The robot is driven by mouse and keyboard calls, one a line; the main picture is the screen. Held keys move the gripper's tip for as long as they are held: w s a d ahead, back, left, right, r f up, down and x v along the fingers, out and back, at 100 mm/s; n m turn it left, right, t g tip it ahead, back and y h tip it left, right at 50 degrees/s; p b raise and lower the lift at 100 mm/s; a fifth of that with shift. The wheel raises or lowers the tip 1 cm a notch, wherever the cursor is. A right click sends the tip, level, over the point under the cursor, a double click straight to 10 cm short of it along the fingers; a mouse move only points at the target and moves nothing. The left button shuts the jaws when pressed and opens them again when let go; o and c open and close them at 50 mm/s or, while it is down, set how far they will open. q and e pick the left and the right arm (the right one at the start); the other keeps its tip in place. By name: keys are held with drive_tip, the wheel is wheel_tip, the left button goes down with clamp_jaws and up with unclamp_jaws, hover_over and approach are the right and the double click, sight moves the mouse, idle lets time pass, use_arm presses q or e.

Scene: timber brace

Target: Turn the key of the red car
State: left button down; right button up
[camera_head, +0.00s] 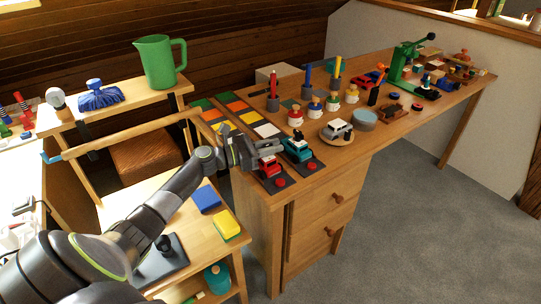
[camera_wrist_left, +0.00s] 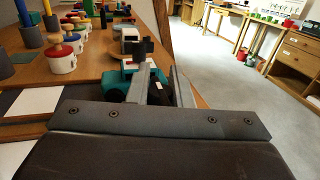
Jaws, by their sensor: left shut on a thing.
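The red car (camera_head: 270,167) stands on a dark pad with a red button (camera_head: 281,182) near the front left corner of the wooden workbench. My left gripper (camera_head: 255,152) reaches in from the left, right at the car's near left side. It is shut on what appears to be the car's key, which is mostly hidden by the fingers. In the left wrist view the gripper's fingers (camera_wrist_left: 160,88) point forward, and the red car cannot be made out there. My right gripper is not in view.
A teal car (camera_head: 297,148) stands close to the right of the red one; it also shows in the left wrist view (camera_wrist_left: 117,77). A white car (camera_head: 337,129) on a round board, several pots and coloured tiles (camera_head: 248,117) are behind. Grey floor lies to the right.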

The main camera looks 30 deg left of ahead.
use_arm(q)
drive_tip(key=shift+d+m+g+h+b, duration=0.15)
drive_tip(key=shift+m+g+h+b, duration=0.75)
drive_tip(key=shift+g+h, duration=0.15)
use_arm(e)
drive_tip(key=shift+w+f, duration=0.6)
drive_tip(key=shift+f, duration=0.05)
use_arm(q)
drive_tip(key=shift+s, duration=0.1)
drive_tip(key=c, duration=1.3)
unclamp_jaws()
drive_tip(key=v, duration=1.7)
drive_tip(key=shift+b, duration=0.45)
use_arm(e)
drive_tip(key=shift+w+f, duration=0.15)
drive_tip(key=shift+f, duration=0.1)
use_arm(q)
drive_tip(key=shift+s+f, duration=0.1)
